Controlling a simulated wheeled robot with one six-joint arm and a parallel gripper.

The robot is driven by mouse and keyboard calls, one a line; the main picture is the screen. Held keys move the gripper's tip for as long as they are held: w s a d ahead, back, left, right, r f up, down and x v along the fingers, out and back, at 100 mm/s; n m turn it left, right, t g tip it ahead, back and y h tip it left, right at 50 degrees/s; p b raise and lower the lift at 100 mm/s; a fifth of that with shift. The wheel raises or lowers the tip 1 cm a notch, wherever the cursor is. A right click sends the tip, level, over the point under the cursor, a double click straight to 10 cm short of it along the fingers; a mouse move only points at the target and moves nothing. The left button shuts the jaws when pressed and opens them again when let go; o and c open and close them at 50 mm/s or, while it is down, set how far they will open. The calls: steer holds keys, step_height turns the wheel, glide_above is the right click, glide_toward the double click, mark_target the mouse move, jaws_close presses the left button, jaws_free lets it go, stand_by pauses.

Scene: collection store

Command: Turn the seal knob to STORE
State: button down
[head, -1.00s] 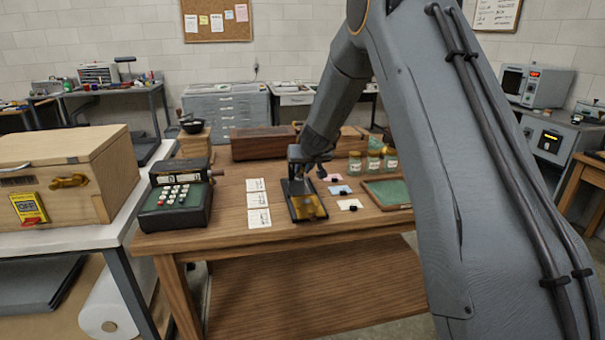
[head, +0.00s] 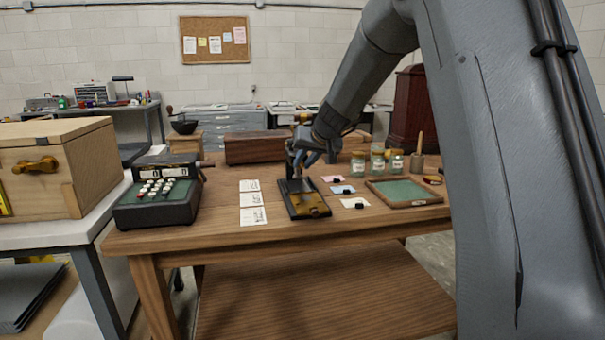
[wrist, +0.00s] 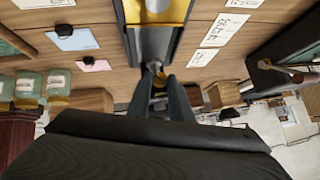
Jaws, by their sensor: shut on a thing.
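A black press-like device (head: 291,187) with a brass-yellow plate (head: 309,205) stands on the wooden table. My gripper (head: 298,163) is at the back end of this device. Whether this part is the seal knob I cannot tell for sure. The fingers hide some of it. No STORE marking is readable, so I cannot tell the knob's setting.
On the wooden table (head: 200,237), three white cards (head: 252,200) and a black keyed machine (head: 157,203) are left of the device. Right of it are small coloured cards (head: 343,189), lidded jars (head: 377,163) and a green-lined tray (head: 404,192). A wooden box (head: 60,165) stands far left.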

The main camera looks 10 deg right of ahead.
steer(key=shift+d+f+m+y+b, duration=0.15)
steer(key=shift+m+y+b, duration=0.3)
steer(key=shift+b, duration=2.1)
steer(key=shift+d+f+m+y+b, duration=0.15)
steer(key=shift+y+b, duration=0.5)
steer(key=shift+b, duration=2.35)
steer(key=m+y+b, duration=0.1)
steer(key=b, duration=0.3)
steer(key=shift+d+y, duration=0.15)
steer(key=shift+y, duration=0.25)
steer(key=shift+t+y+b, duration=0.3)
steer(key=shift+b, duration=0.55)
steer(key=c, duration=1.6)
jaws_free()
steer(key=shift+m, duration=0.3)
